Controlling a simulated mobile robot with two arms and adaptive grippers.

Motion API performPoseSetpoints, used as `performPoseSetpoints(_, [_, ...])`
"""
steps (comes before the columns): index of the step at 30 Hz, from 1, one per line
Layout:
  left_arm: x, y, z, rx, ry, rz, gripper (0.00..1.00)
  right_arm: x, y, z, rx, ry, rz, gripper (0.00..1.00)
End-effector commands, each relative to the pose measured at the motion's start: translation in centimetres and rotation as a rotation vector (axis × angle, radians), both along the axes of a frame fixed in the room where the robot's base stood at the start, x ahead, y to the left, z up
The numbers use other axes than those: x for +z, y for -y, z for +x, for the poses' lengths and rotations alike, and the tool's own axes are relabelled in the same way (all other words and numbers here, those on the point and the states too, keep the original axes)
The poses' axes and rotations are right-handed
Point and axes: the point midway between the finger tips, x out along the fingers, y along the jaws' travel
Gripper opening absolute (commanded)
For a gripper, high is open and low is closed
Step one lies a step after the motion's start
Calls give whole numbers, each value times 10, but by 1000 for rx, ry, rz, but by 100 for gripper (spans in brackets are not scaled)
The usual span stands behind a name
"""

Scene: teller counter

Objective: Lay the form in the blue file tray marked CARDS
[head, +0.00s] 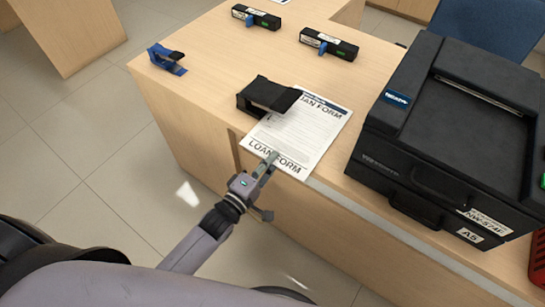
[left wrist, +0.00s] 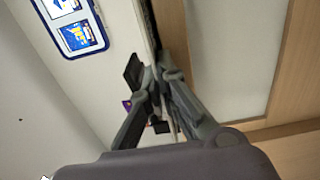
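The form (head: 300,132), a white sheet printed LOAN FORM, lies on the wooden counter (head: 215,50). Its near edge reaches past the counter's front edge. My left gripper (head: 270,165) is at this near edge, one finger over the printed sheet; the other finger's tip is hidden. In the left wrist view the fingers (left wrist: 156,80) come close together, but whether they are shut on the sheet cannot be made out. My right gripper is not in view. No blue file tray marked CARDS shows.
A black desk tool (head: 267,95) stands at the form's left edge and covers part of it. A large black printer (head: 450,130) stands to the right. A blue tape dispenser (head: 167,58) and two black stamps (head: 328,43) are farther back.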

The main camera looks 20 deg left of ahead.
Motion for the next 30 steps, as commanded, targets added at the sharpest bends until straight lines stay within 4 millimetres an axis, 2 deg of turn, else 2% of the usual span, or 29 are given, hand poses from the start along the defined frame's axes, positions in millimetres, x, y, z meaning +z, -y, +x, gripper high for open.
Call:
performPoseSetpoints(1, [12, 0, 0, -1, 2, -1, 0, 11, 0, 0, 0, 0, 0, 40])
performPoseSetpoints(4, [25, 0, 0, -1, 1, 1, 0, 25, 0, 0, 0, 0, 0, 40])
performPoseSetpoints(14, [24, -1, -2, 0, 0, 1, 0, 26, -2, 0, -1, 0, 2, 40])
performPoseSetpoints(30, [55, -26, -71, -1, 4, 1, 0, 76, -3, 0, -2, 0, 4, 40])
